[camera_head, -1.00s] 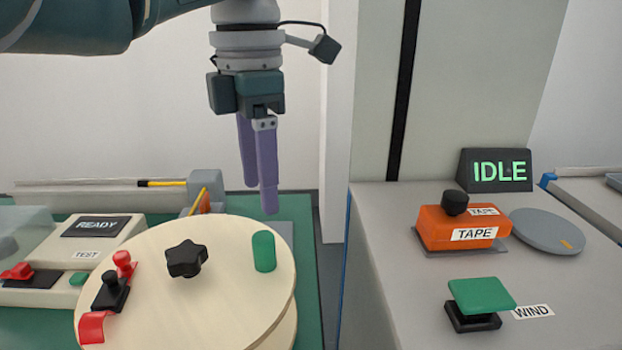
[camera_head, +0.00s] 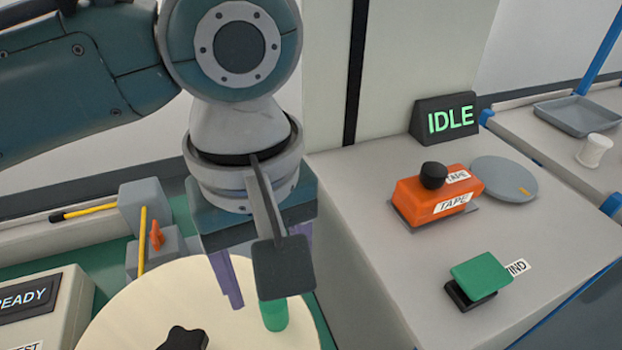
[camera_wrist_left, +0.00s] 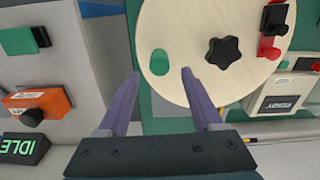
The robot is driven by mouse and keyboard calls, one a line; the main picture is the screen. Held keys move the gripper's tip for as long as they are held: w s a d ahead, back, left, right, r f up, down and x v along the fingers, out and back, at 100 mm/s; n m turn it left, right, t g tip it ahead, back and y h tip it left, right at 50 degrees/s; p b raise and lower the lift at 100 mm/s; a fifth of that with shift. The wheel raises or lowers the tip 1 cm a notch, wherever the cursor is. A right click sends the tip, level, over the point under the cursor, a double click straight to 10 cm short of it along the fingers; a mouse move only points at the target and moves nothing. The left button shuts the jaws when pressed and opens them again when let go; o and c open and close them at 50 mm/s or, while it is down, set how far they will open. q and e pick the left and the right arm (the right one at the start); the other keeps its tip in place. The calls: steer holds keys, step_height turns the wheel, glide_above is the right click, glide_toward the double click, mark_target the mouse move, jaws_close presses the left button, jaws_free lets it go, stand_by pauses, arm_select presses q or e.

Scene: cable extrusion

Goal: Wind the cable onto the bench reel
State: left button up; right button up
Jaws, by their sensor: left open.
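The bench reel (camera_head: 135,307) is a pale wooden disc at the bottom left of the head view, cut off by the frame. It carries a black star knob (camera_head: 184,339) and an upright green peg (camera_head: 274,314). My left gripper (camera_head: 262,296) points down at the peg, its purple fingers partly hidden by my wrist parts. In the left wrist view the open fingers (camera_wrist_left: 161,73) are on either side of the peg (camera_wrist_left: 160,62), with gaps visible. I cannot tell their height against it. The reel's black and red clamp (camera_wrist_left: 274,25) shows there too. No cable is clearly visible.
Right of the reel, a grey machine top bears an orange TAPE unit (camera_head: 437,199), a green WIND paddle (camera_head: 482,271), a grey disc (camera_head: 504,179) and an IDLE display (camera_head: 444,118). A READY test box (camera_head: 40,310) stands left. A tall pale column (camera_head: 410,60) rises behind.

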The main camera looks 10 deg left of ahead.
mark_target(273, 305)
arm_select(q)
step_height(273, 305, down, 6)
steer(key=shift+f+b, duration=0.15)
steer(key=shift+b, duration=0.45)
jaws_close()
stand_by(1.0)
